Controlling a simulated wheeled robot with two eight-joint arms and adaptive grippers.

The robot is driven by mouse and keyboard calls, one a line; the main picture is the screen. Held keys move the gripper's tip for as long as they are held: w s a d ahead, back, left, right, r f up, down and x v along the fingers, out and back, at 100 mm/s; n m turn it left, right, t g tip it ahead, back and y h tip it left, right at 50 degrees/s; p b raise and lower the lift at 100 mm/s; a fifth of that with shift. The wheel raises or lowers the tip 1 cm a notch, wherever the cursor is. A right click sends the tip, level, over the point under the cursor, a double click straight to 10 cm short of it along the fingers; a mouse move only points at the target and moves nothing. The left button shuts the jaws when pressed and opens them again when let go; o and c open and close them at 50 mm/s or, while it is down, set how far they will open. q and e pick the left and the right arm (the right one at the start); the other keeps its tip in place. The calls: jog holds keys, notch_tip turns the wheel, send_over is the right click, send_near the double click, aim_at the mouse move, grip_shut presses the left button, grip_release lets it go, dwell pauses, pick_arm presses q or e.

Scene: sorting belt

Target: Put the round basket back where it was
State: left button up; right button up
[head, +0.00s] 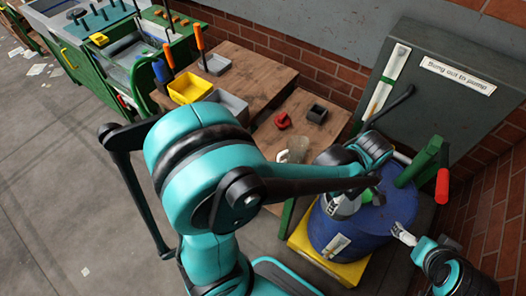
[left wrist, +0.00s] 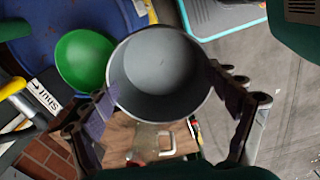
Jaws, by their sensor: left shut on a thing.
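The round basket (left wrist: 160,68) is a grey, open-topped, empty round container in the left wrist view. My left gripper (left wrist: 163,88) is shut on it, with one finger at each side of its wall. In the head view my left arm reaches right over a blue drum (head: 375,226), and the left gripper (head: 340,182) is partly covered by my own arm. A small grey part below it there may be the basket; I cannot tell clearly. My right gripper (head: 403,235) is beside the drum at the lower right, too small to read its jaws.
A green bowl (left wrist: 85,60) shows beside the basket. The wooden bench (head: 262,72) holds a yellow bin (head: 190,88), grey bins, a red item (head: 282,120), a dark box (head: 317,114) and a clear jug (head: 293,151). A grey panel (head: 440,85) stands behind the drum.

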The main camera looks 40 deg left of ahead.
pick_arm(q)
jog(key=w+a+f+m, duration=0.3)
jog(key=a+m, duration=0.4)
jog(key=m, duration=0.1)
jog(key=w+a+f+m, duration=0.3)
jog(key=w+a+m, duration=0.1)
jog(key=a+m, duration=0.4)
notch_tip(320, 180, up, 8)
jog(key=p, duration=0.7)
jog(key=shift+s+r, duration=0.15)
jog(key=shift+s, duration=0.05)
jog(key=shift+a, duration=0.1)
